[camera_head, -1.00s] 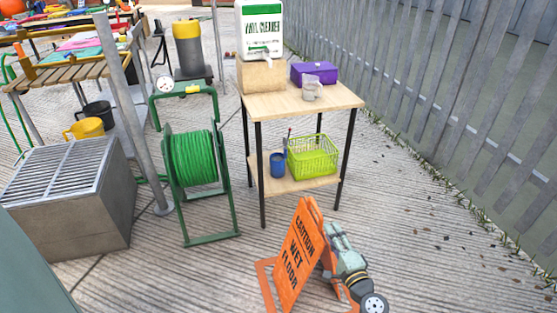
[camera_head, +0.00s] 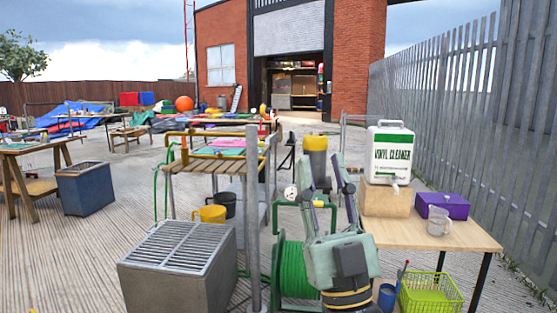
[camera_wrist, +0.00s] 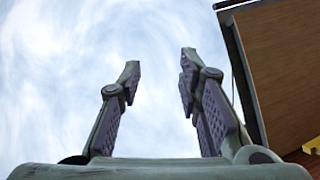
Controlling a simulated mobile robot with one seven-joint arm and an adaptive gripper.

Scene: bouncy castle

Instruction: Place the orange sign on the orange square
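The orange sign is not in either current view, and I cannot make out an orange square. My gripper (camera_head: 322,163) points upward in the head view, in front of the green hose reel and left of the small wooden table. Its two fingers are spread apart with nothing between them. The wrist view also shows my gripper (camera_wrist: 160,65) open and empty, with cloudy sky between the fingers.
The small table (camera_head: 440,238) holds a vinyl cleaner jug (camera_head: 390,155), a purple box (camera_head: 443,205) and a clear mug (camera_head: 437,222). A grey grated box (camera_head: 178,268) stands left of a metal post (camera_head: 252,220). A fence (camera_head: 450,130) lines the right side.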

